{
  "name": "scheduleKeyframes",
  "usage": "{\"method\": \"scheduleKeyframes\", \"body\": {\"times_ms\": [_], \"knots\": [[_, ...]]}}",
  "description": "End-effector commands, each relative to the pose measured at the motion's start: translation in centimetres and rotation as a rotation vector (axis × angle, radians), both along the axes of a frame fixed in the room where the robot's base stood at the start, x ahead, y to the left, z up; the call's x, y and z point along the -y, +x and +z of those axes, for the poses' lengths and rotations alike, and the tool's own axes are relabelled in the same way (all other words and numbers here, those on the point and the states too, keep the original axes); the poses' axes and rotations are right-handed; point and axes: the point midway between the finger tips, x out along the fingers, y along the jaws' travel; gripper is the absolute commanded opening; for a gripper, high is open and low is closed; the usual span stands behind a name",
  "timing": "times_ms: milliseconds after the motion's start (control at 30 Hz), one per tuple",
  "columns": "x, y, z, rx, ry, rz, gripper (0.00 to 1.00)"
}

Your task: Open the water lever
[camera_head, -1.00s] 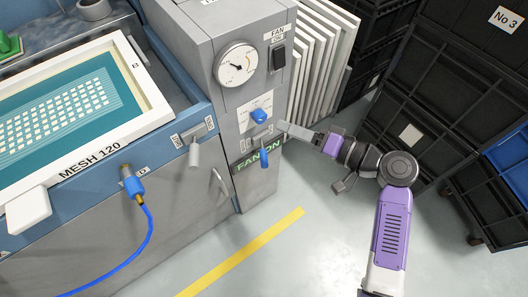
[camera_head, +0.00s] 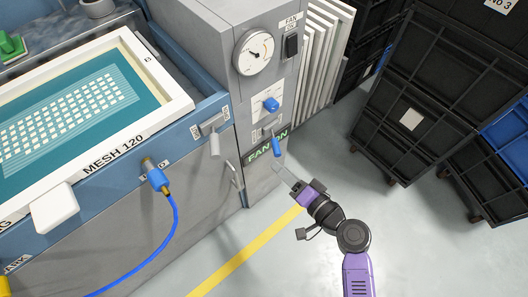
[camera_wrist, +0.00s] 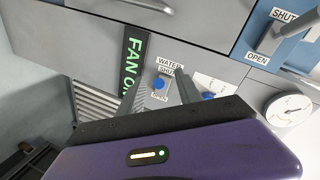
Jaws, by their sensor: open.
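The water lever (camera_head: 277,146) is a small blue-handled lever low on the grey control column, beside the green FAN ON sign. In the head view its handle hangs down. My gripper (camera_head: 281,170) is just below and in front of it, fingers pointing up-left at the column. In the wrist view the blue lever end (camera_wrist: 158,84) shows between the two open fingers of my gripper (camera_wrist: 159,77), under a WATER label with SHUT readable. Nothing is held. Whether a finger touches the lever cannot be told.
A blue knob (camera_head: 271,104) and a round gauge (camera_head: 254,52) sit above the lever. A grey SHUT/OPEN lever (camera_head: 214,143) is on the blue press bench to the left. Black crates (camera_head: 410,100) stand at the right. The floor (camera_head: 400,220) between is clear.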

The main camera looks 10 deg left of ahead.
Motion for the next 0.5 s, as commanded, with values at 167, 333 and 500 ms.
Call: {"method": "scheduleKeyframes", "body": {"times_ms": [167,333,500], "knots": [[1.8,2.1,0.7,0.053,-0.013,-0.110,0.41],[1.2,3.3,0.5,0.060,-0.016,-0.119,0.41],[-0.5,5.2,-0.1,0.060,-0.016,-0.118,0.41]]}}
